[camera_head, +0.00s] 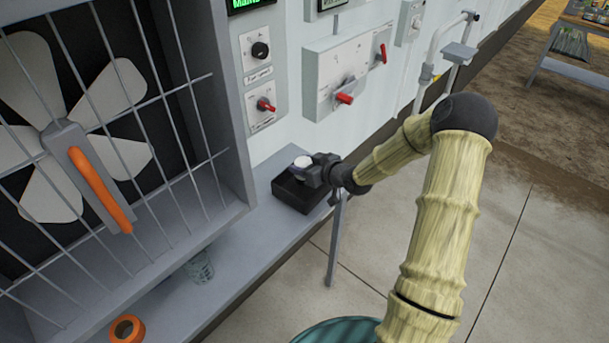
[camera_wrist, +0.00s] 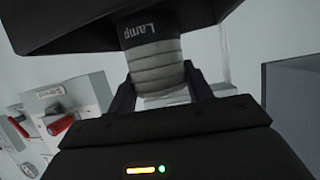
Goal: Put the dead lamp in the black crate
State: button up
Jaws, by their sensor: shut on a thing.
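The lamp (camera_head: 303,162) shows as a small pale round shape at my gripper's tip in the head view. In the wrist view the lamp (camera_wrist: 157,65) has a ribbed grey part and a dark band marked "Lamp". My gripper (camera_head: 314,168) is shut on it, with one finger on each side of the ribbed part. The black crate (camera_head: 298,199) stands on the grey ledge, and the lamp is over its opening. I cannot tell whether the lamp touches the crate. A dark shape behind the lamp in the wrist view looks like the crate (camera_wrist: 60,25).
A grey box with red switches (camera_head: 345,75) is on the wall behind the crate. A caged fan (camera_head: 85,150) stands left. On the grey ledge (camera_head: 235,265) are an orange ring (camera_head: 126,329) and a greenish cup (camera_head: 199,268). A teal round thing (camera_head: 340,332) is at the bottom.

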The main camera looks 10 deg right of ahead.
jog(key=shift+f, duration=1.85)
jog(key=shift+f, duration=0.2)
jog(key=o, duration=1.1)
jog(key=shift+c, duration=0.2)
